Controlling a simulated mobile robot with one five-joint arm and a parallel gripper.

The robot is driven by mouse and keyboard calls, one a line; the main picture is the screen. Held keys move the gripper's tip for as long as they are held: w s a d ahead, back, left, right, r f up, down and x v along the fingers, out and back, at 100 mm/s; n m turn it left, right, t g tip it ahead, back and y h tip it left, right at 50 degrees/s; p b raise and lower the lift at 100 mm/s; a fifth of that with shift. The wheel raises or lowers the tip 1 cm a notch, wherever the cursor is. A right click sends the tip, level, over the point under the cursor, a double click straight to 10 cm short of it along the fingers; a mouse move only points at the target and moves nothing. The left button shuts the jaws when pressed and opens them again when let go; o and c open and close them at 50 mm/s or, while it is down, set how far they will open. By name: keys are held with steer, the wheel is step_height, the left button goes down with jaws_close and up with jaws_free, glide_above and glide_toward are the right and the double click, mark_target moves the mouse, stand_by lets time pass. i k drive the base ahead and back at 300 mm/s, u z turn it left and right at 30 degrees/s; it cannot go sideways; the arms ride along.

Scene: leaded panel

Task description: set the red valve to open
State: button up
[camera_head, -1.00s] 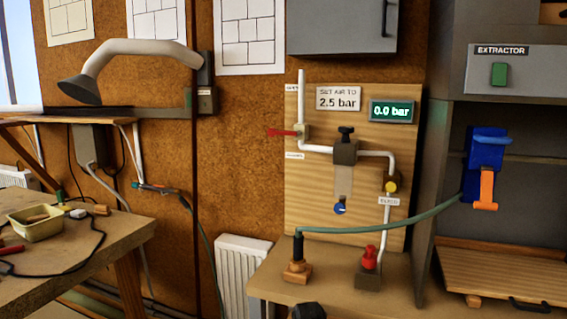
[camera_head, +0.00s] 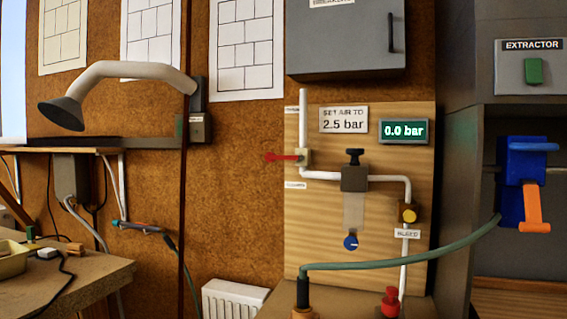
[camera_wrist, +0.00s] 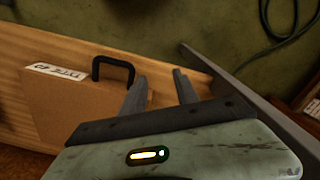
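The red valve (camera_head: 283,157) is a red lever on a pale valve body on the upright white pipe (camera_head: 303,128), at the left edge of a wooden board (camera_head: 330,225). Its lever lies level and points left, across the pipe. Small white labels sit above and below it, too small to read surely. My gripper (camera_wrist: 160,75) shows only in the wrist view. Its two grey fingers are apart with nothing between them, near a brown panel with a black handle (camera_wrist: 113,69). The valve is not in the wrist view.
A display (camera_head: 404,131) reads 0.0 bar beside a "2.5 bar" sign (camera_head: 343,120). A green hose (camera_head: 400,258) crosses low in front. A grey cabinet (camera_head: 345,40) hangs above.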

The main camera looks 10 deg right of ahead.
mark_target(269, 157)
steer(key=u, duration=0.35)
steer(key=k, duration=1.15)
steer(key=u, duration=0.9)
steer(key=i, duration=1.35)
steer(key=u, duration=0.2)
